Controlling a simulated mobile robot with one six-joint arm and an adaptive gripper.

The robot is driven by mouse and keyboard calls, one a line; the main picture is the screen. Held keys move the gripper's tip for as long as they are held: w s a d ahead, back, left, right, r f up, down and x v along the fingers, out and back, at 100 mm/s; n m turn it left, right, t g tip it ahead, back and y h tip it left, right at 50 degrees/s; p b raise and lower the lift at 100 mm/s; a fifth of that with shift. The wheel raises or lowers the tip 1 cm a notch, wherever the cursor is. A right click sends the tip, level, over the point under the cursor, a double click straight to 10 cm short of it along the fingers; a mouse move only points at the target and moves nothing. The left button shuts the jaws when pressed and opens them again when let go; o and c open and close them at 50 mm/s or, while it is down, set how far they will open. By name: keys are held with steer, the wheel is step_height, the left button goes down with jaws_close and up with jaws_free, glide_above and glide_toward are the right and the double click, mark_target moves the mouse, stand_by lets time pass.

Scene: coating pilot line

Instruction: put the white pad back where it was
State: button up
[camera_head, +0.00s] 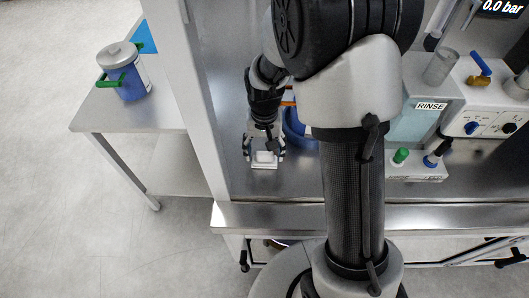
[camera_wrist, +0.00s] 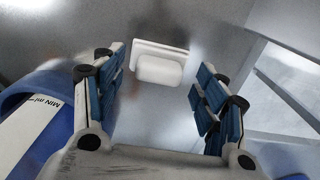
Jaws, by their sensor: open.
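The white pad (camera_head: 265,156) lies on a flat white plate or holder (camera_head: 264,166) on the steel bench top. In the wrist view the white pad (camera_wrist: 160,70) sits against the white plate (camera_wrist: 142,47), between and beyond my fingertips. My gripper (camera_head: 264,152) is open just over the pad, its fingers to either side. In the wrist view my gripper (camera_wrist: 158,85) shows both blue-padded fingers well apart, with clear gaps to the pad. I cannot tell whether the pad rests in the holder or only on top of it.
A blue container (camera_head: 296,125) stands close right of my gripper, partly hidden by my arm; it also shows in the wrist view (camera_wrist: 30,110). The RINSE station (camera_head: 425,115) is further right. A frame post (camera_head: 196,90) rises left. A blue canister (camera_head: 126,75) stands on a side table.

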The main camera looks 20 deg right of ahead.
step_height(320, 180, up, 9)
steer(key=p, duration=0.3)
step_height(320, 180, up, 6)
glide_above(264, 154)
steer(key=s, duration=0.3)
steer(key=s+r+n+t, duration=0.1)
steer(key=s+r+t, duration=0.1)
steer(key=s+r, duration=0.3)
steer(key=s+r+n+t, duration=0.2)
steer(key=s+r, duration=0.3)
steer(key=s, duration=0.8)
steer(key=shift+d+n+t, duration=0.2)
steer(key=shift+n+t, duration=0.1)
steer(key=shift+r, duration=0.1)
